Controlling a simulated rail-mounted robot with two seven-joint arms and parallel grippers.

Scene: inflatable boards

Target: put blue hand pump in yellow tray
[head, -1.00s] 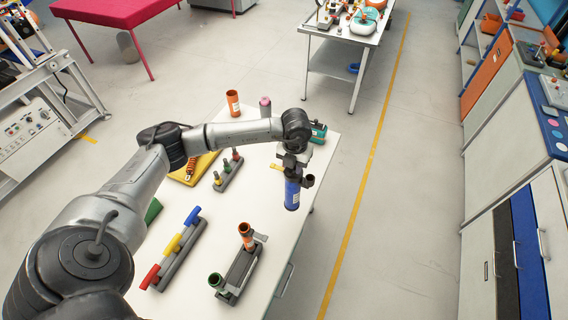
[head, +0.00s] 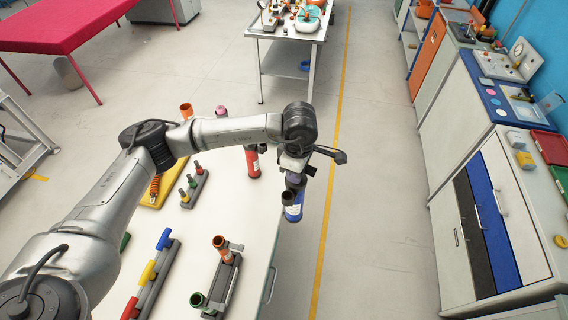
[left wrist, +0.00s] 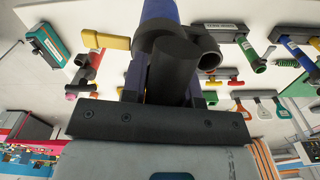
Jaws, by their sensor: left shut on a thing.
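My left gripper (head: 294,172) is shut on the blue hand pump (head: 292,208) and holds it hanging just past the right edge of the white table (head: 225,260). In the left wrist view the pump's blue body (left wrist: 160,10) shows at the top, with its dark end close to the fingers. A flat yellow tray-like piece (head: 147,201) lies on the table's left part, partly behind my arm, with an orange coil on it. I see no other clear yellow tray. My right gripper is not in view.
A red pump (head: 252,162) stands on the table just left of my gripper. A rack with coloured handles (head: 150,275) and a pump stand (head: 222,280) are nearer. A cabinet (head: 480,215) stands at right, with a red tray (head: 550,146) on top. Floor between is clear.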

